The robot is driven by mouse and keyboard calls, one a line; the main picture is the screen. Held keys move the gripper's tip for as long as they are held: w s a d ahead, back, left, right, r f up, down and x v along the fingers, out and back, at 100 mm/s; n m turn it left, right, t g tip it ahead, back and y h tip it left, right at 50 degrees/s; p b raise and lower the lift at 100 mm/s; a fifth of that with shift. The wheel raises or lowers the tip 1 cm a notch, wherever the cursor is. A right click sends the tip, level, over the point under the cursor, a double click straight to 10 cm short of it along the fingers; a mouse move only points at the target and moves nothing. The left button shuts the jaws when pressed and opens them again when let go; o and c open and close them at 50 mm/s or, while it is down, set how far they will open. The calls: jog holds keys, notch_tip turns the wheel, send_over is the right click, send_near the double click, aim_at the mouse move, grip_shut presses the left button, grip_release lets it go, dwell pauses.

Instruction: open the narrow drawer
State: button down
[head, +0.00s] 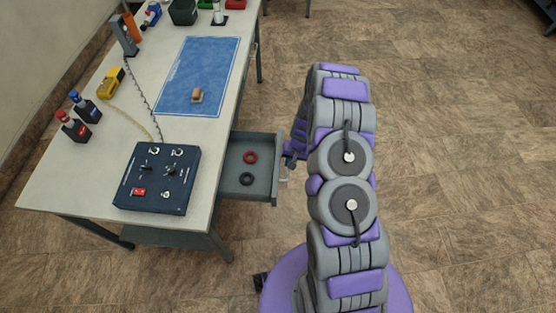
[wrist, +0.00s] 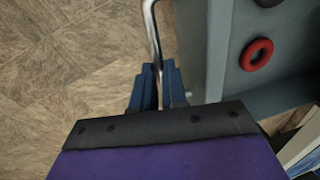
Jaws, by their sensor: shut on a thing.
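The narrow drawer (head: 262,190) under the table's right side is pulled out, and its inside shows in the head view. A red ring (head: 250,157) and a black ring (head: 246,179) lie in it. The drawer wall (wrist: 217,45) and the red ring (wrist: 257,54) also show in the wrist view. My gripper (wrist: 158,88) is shut on the drawer's metal bar handle (wrist: 150,25), beside the drawer front. In the head view my gripper (head: 289,160) is at the drawer front, partly hidden by my arm.
The table (head: 120,95) holds a dark blue control box (head: 157,178), a blue mat (head: 200,75) with a small brown block (head: 197,95), a yellow device (head: 111,83) and two dark bottles. The floor right of my arm is clear.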

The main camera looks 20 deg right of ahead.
jog(key=shift+s+d, duration=0.3)
jog(key=shift+d, duration=0.25)
jog(key=c, duration=1.4)
grip_release()
jog(key=shift+c, duration=0.2)
jog(key=d+r+p, duration=0.2)
jog(key=d+r, duration=0.1)
jog(key=r, duration=1.4)
jog(key=shift+s+d+p, duration=0.15)
jog(key=shift+s+p, duration=0.2)
jog(key=shift+s, duration=0.1)
